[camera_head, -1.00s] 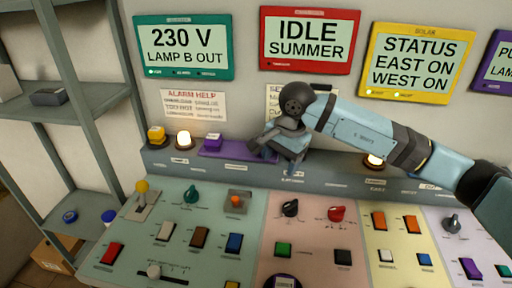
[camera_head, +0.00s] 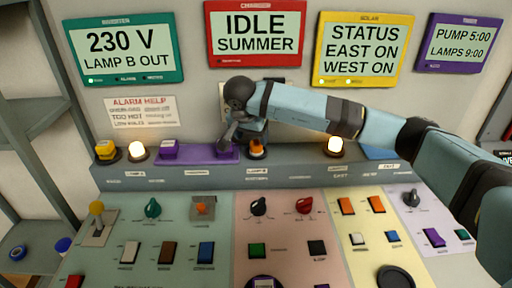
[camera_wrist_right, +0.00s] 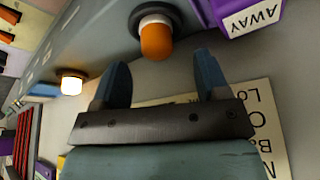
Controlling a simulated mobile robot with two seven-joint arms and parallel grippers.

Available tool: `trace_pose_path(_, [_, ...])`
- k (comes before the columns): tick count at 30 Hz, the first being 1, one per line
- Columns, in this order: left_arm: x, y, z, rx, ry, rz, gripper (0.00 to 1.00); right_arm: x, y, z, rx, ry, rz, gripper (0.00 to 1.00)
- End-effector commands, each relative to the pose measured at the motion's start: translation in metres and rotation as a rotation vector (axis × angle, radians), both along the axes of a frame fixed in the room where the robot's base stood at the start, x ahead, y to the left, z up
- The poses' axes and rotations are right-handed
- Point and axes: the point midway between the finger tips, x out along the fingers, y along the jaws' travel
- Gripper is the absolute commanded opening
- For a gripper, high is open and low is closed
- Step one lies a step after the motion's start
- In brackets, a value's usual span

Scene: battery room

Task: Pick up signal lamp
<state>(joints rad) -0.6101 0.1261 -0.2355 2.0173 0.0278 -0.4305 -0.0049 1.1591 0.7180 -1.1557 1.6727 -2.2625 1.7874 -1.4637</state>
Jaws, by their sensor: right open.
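An unlit orange signal lamp (camera_head: 256,147) in a dark round base stands on the grey ledge, in the middle of the head view. Two lit lamps stand on the same ledge, one at left (camera_head: 137,151) and one at right (camera_head: 334,147). My right gripper (camera_head: 240,137) is at the orange lamp, close to the wall. In the right wrist view the gripper (camera_wrist_right: 161,68) is open and empty. The orange lamp (camera_wrist_right: 157,41) lies just beyond the gap between its fingertips, apart from both fingers. My left gripper is not in view.
The sloped panel (camera_head: 215,225) in front carries knobs and switches. Display screens hang on the wall behind.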

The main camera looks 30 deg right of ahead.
Motion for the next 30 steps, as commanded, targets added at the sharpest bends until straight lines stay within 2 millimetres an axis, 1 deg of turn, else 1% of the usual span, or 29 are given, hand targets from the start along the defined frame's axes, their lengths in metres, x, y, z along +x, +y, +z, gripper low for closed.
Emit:
trace_pose_path(7, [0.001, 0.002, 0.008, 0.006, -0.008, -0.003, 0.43, 0.007, -0.018, -0.026, 0.0, 0.004, -0.003, 0.68])
trace_pose_path(10, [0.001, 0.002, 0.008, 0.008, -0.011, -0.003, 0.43, 0.011, -0.021, -0.039, 0.0, 0.003, -0.001, 0.68])
trace_pose_path(12, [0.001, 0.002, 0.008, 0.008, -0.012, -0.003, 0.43, 0.012, -0.022, -0.043, 0.0, 0.001, 0.0, 0.68])
trace_pose_path(17, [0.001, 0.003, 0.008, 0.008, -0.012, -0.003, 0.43, 0.012, -0.022, -0.043, 0.001, 0.001, 0.0, 0.68])
trace_pose_path(18, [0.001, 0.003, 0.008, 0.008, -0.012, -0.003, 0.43, 0.012, -0.022, -0.043, 0.001, 0.001, 0.0, 0.66])
trace_pose_path(19, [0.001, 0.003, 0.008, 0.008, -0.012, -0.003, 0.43, 0.012, -0.022, -0.043, 0.001, 0.001, 0.0, 0.59])
trace_pose_path(20, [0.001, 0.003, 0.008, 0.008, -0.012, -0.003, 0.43, 0.012, -0.022, -0.043, 0.001, 0.001, 0.0, 0.52])
trace_pose_path(21, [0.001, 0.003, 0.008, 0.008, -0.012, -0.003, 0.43, 0.012, -0.022, -0.043, 0.001, 0.001, 0.0, 0.43])
trace_pose_path(23, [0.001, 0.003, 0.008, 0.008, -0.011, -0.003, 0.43, 0.012, -0.022, -0.043, 0.001, 0.001, 0.0, 0.29])
trace_pose_path(24, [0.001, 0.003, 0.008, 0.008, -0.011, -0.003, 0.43, 0.012, -0.022, -0.043, 0.001, 0.001, 0.0, 0.2])
trace_pose_path(25, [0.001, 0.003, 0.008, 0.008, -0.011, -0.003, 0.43, 0.012, -0.022, -0.043, 0.001, 0.001, 0.0, 0.16])
trace_pose_path(30, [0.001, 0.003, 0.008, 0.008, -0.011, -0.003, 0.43, 0.012, -0.022, -0.043, 0.0, 0.001, 0.0, 0.16])
